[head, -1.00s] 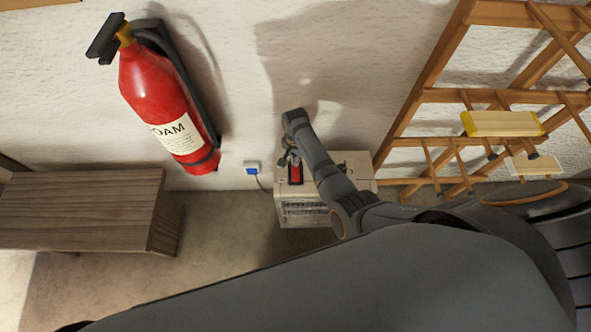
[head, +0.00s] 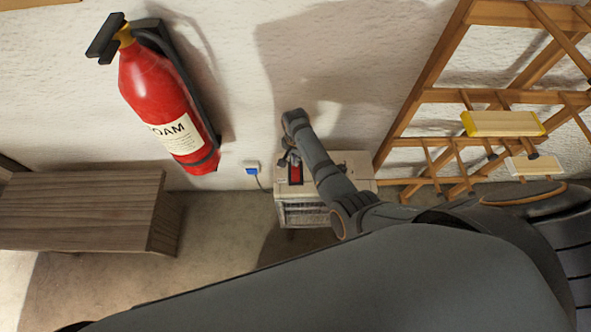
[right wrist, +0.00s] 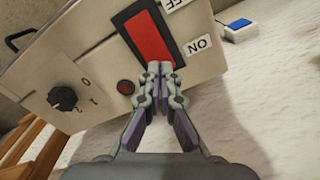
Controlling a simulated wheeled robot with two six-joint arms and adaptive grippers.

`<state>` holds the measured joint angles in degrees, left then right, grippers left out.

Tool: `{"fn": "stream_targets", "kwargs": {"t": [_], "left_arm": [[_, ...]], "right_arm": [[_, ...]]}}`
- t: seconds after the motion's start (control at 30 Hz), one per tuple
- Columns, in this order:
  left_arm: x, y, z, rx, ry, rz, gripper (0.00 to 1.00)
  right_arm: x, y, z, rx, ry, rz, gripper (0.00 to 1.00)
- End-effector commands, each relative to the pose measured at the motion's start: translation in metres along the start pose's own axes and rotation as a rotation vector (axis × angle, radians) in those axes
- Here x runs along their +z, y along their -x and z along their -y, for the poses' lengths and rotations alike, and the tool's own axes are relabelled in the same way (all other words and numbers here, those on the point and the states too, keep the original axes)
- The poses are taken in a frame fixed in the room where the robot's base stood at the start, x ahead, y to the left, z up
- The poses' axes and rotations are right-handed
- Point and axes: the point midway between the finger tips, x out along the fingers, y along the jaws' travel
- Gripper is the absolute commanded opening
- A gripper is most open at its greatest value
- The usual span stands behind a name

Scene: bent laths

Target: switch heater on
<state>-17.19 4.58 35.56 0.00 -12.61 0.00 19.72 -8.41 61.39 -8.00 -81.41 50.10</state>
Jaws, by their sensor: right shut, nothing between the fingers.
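The heater (head: 351,160) is a pale box on the floor against the wall, with a grille on its front. Its red rocker switch (right wrist: 149,38) sits in a dark frame in the right wrist view, with a white ON label (right wrist: 198,45) beside its near end. The switch also shows in the head view (head: 296,176). My right gripper (right wrist: 158,70) is shut and empty, its fingertips over the ON end of the switch. They hide that end, so I cannot tell whether they touch or press it. My left gripper is not in view.
The heater panel also has a black dial (right wrist: 62,98) and a small dark red lamp (right wrist: 125,87). A blue-and-white wall socket (head: 252,168) is left of the heater.

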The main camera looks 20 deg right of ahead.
Motion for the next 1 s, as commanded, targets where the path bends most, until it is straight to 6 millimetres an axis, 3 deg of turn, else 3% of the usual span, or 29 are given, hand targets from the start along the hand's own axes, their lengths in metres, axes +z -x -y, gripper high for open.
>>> {"fn": "stream_targets", "kwargs": {"t": [1.0], "left_arm": [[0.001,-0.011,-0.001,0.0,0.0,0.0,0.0]], "right_arm": [[0.0,-0.016,0.0,0.0,0.0,0.0,0.0]]}}
